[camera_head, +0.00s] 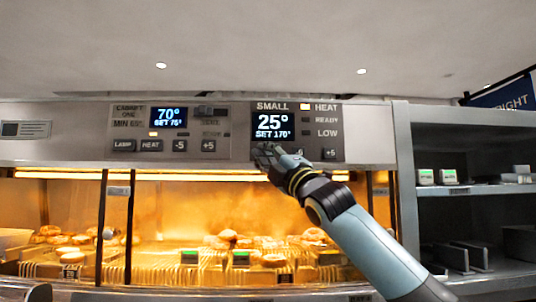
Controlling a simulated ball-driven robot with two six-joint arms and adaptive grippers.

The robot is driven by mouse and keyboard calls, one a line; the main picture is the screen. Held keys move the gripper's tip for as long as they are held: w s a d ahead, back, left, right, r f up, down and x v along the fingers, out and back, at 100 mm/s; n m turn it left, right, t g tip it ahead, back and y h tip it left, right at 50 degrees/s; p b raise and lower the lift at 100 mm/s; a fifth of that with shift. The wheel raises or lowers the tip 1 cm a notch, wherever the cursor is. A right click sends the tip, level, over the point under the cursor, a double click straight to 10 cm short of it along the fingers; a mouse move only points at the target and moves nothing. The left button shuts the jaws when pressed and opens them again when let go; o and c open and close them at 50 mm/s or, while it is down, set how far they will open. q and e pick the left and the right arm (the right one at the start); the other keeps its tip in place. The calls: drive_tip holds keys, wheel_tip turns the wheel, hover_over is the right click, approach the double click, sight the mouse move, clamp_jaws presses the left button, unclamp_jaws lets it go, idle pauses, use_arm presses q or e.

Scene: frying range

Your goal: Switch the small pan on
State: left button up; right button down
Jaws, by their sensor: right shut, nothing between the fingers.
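The control panel labelled SMALL (327,133) is at the upper middle of the head view. Its display (272,124) reads 25° with SET 170° below. The HEAT lamp (305,106) beside the display is lit; the READY and LOW lamps look dark. My right gripper (264,153) is shut and empty, in front of the panel's lower left, just under the display. It hides most of the button row there; the +5 button (330,154) shows to its right. I cannot tell whether the fingertips touch a button. The small pan itself and my left gripper are not in view.
A second panel, CABINET ONE (128,120), is to the left and reads 70°, SET 75°. Below is a lit warming cabinet (160,215) with several baked items behind dark posts. A grey shelf unit (405,165) stands at the right. The space before the left panel is clear.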

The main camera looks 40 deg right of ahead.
drive_tip(key=shift+s+a, duration=0.1)
drive_tip(key=shift+s, duration=0.1)
drive_tip(key=s+a, duration=0.1)
drive_tip(key=s+a+b, duration=0.1)
drive_tip(key=s, duration=0.1)
drive_tip(key=s+a, duration=0.1)
drive_tip(key=s, duration=0.1)
drive_tip(key=shift+b, duration=0.35)
idle(0.5)
